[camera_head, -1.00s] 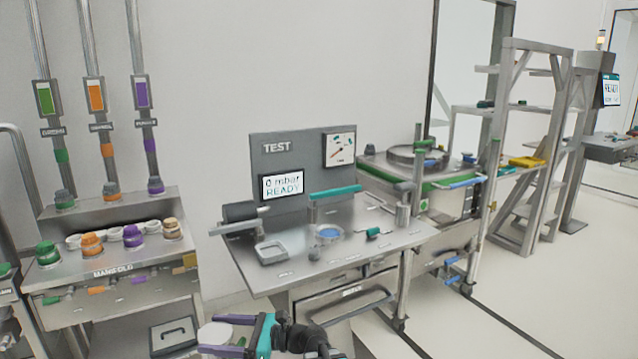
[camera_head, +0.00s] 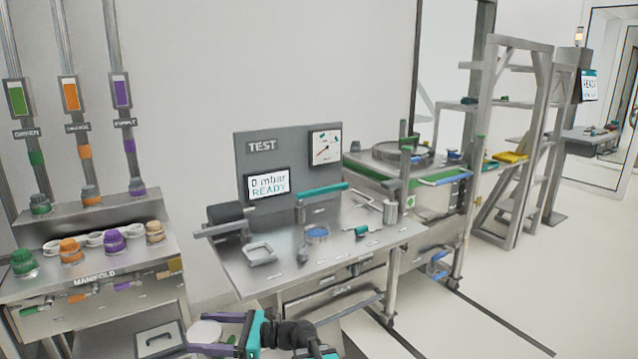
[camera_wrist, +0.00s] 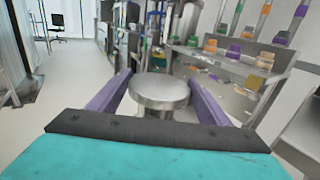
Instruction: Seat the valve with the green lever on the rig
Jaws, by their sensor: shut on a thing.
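My gripper (camera_head: 208,336) is at the bottom of the head view, low in front of the test bench. Its purple fingers are shut on a round, pale metal part (camera_head: 204,333). In the wrist view the part (camera_wrist: 158,91) is a flat grey disc on a narrower stem, between the fingers (camera_wrist: 160,80). A small part with a green handle (camera_head: 363,231) lies on the test bench. A rig with a green-edged top (camera_head: 385,171) and a round metal vessel (camera_head: 402,153) stands behind, to the right.
The test bench (camera_head: 275,280) carries a blue-centred ring (camera_head: 317,233), a square tray (camera_head: 260,254) and a READY screen (camera_head: 268,186). A manifold stand (camera_head: 95,281) with coloured caps is at left. A ladder-like frame (camera_head: 535,140) stands right. Floor at the right front is clear.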

